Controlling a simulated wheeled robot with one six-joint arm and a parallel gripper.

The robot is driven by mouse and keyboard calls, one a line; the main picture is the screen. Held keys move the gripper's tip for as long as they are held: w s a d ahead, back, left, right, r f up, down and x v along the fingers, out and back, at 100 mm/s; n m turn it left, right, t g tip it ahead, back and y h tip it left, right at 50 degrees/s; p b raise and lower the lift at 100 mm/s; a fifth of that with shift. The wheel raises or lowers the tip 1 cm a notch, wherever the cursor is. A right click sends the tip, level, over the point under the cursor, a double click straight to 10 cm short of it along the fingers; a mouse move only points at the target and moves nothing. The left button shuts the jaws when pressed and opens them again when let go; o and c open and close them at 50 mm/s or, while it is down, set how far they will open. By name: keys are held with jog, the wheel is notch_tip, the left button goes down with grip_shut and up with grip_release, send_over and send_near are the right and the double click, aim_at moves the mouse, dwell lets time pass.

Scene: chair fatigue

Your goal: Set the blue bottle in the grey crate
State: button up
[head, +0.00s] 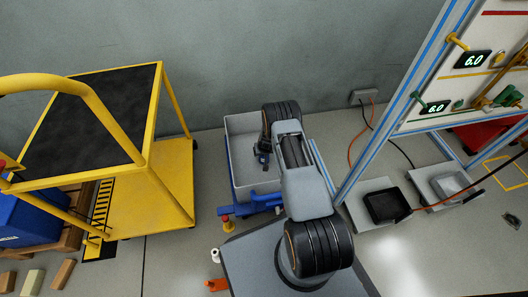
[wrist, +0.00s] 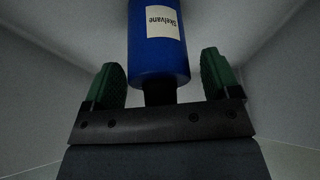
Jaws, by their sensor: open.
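The blue bottle (wrist: 158,50) has a white label and a dark neck, seen close up in the wrist view. My gripper (wrist: 160,68) is open, with one green finger on each side of the bottle and a visible gap on both sides. The grey crate (head: 241,124) stands against the wall in the head view. My gripper (head: 264,153) reaches down into it, and pale walls rise around the bottle in the wrist view. The bottle's base is out of frame, so its contact with the crate floor cannot be seen. My arm hides the crate's right part.
A yellow cart (head: 166,190) stands left of the crate. A blue-railed frame (head: 375,135) with displays rises on the right. Small white (head: 215,255) and orange (head: 216,285) items are in front of the crate. Cables cross the floor on the right.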

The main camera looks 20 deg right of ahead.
jog(key=shift+r, duration=0.1)
jog(key=shift+r+p, duration=0.2)
jog(key=shift+p, duration=0.1)
jog(key=shift+s+r+b, duration=0.2)
jog(key=shift+r+b, duration=0.25)
jog(key=shift+b, duration=0.6)
jog(key=s+a+r+n+y, duration=0.1)
jog(key=s+a+r, duration=0.2)
jog(key=r, duration=0.7)
jog(key=s+a+r, duration=0.3)
jog(key=s+r, duration=0.1)
jog(key=r, duration=0.6)
jog(key=s+a+r+n+y, duration=0.1)
jog(key=s+a+r, duration=0.2)
jog(key=r, duration=0.7)
jog(key=s+a+r+g, duration=0.1)
jog(key=s+r, duration=0.4)
jog(key=s, duration=0.4)
jog(key=s+a+r+h, duration=0.1)
jog(key=s+r, duration=0.4)
jog(key=s, duration=0.4)
jog(key=shift+s+a+g, duration=0.25)
jog(key=shift+a+g, duration=0.1)
jog(key=shift+g, duration=0.05)
jog(key=shift+r, duration=0.15)
